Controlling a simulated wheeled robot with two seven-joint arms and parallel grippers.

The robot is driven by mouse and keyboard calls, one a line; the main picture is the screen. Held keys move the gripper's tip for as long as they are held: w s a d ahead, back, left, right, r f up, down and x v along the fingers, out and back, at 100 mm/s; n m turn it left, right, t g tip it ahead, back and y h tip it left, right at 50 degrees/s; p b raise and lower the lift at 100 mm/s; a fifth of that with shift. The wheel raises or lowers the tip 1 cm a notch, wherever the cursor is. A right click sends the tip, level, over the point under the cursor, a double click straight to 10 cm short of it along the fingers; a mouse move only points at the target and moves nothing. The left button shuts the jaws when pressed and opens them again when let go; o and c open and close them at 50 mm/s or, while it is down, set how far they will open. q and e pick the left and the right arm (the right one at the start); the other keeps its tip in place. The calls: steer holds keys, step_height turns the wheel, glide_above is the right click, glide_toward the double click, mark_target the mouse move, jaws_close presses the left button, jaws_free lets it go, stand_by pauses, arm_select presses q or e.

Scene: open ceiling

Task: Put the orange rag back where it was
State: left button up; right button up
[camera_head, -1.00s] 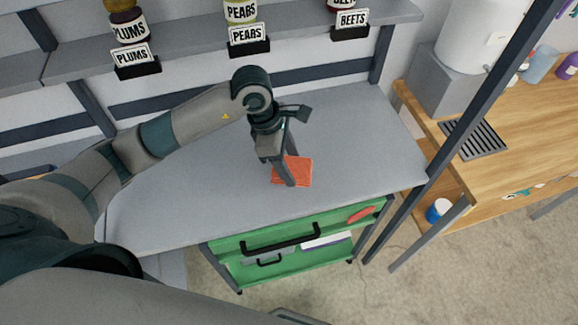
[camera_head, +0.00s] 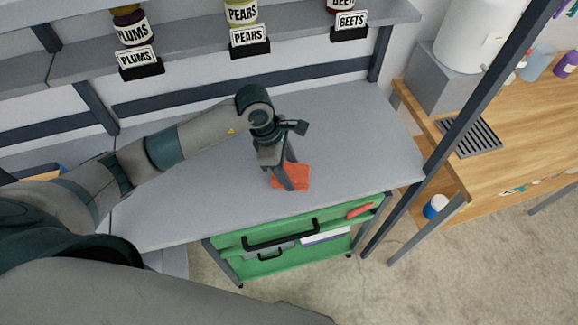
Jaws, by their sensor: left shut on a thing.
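The orange rag (camera_head: 298,177) lies as a small folded square on the grey worktop (camera_head: 215,200), near its front right part. My left gripper (camera_head: 287,184) points down onto the rag and is shut on it; the fingers cover its left part. I cannot tell whether the rag is lifted at all from the worktop. My right gripper is not in view.
Under the worktop is a green drawer unit (camera_head: 235,270) with black handles and an orange-red item (camera_head: 359,210) in its open top. A shelf (camera_head: 200,55) with labelled jars runs above. A wooden counter (camera_head: 520,115) stands right, past a dark post (camera_head: 455,135).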

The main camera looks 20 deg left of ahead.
arm_select(q)
steer(key=shift+f, duration=0.2)
steer(key=o, duration=1)
steer(key=shift+r, duration=0.1)
steer(key=shift+r, duration=0.2)
steer(key=shift+a+r+b, duration=0.1)
steer(key=shift+r+b, duration=0.15)
steer(key=shift+b, duration=0.05)
steer(key=shift+b+v, duration=2.25)
steer(key=shift+v, duration=3.4)
